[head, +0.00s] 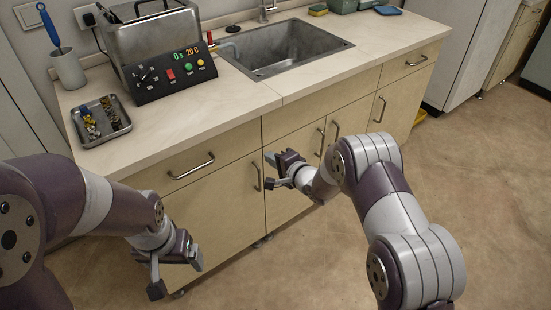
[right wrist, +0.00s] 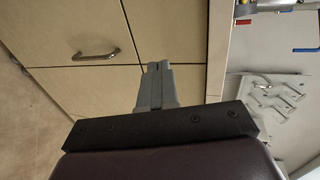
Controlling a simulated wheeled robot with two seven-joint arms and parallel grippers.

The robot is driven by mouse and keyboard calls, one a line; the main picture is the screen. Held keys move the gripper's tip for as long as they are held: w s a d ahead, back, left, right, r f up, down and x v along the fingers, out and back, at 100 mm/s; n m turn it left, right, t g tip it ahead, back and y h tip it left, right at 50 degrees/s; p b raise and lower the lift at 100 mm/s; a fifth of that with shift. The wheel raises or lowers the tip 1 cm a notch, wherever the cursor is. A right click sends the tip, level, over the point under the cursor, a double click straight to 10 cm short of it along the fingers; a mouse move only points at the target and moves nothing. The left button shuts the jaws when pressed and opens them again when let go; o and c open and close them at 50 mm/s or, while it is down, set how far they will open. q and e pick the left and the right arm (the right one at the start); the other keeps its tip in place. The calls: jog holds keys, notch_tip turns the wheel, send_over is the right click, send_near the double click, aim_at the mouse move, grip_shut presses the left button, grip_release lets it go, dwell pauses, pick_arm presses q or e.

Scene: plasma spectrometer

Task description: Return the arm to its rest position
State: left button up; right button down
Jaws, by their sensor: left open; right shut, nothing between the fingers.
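My right arm (head: 385,200) reaches in from the lower right in the head view. Its gripper (head: 271,171) is in front of the cabinet doors, below the counter edge. In the right wrist view the right gripper's fingers (right wrist: 157,85) are together with nothing between them. My left arm (head: 75,205) comes in from the left. Its gripper (head: 176,272) hangs low in front of the left cabinet door, open and empty.
The counter (head: 185,115) carries a metal device (head: 155,45) with a control panel (head: 170,77), a parts tray (head: 101,121), and a cup with a blue-handled brush (head: 68,70). A sink (head: 285,48) is set into it. Cabinet handles (head: 192,166) stick out. Floor (head: 470,200) is clear at right.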

jog(key=s+d+f+n+g+h, duration=0.5)
jog(key=s+d+f+n+h, duration=0.15)
jog(key=s+d+f, duration=0.2)
jog(key=s+d+r+n+g+h, duration=0.1)
jog(key=s+d+r+n+g, duration=0.1)
jog(key=s, duration=0.4)
jog(key=s+d+r+n+g+h, duration=0.1)
jog(key=s+d+r+n+g, duration=0.15)
jog(key=s, duration=0.35)
jog(key=s+d+r+g, duration=0.1)
jog(key=s+r, duration=0.3)
jog(key=s, duration=0.3)
jog(key=s+d+r+g, duration=0.1)
jog(key=s+r+g, duration=0.1)
jog(key=s+r, duration=0.35)
notch_tip(320, 180, up, 13)
jog(key=t+p, duration=0.1)
jog(key=p, duration=1.1)
jog(key=shift+s+d+t+p, duration=0.25)
jog(key=shift+d+t+p, duration=0.1)
jog(key=shift+w, duration=0.1)
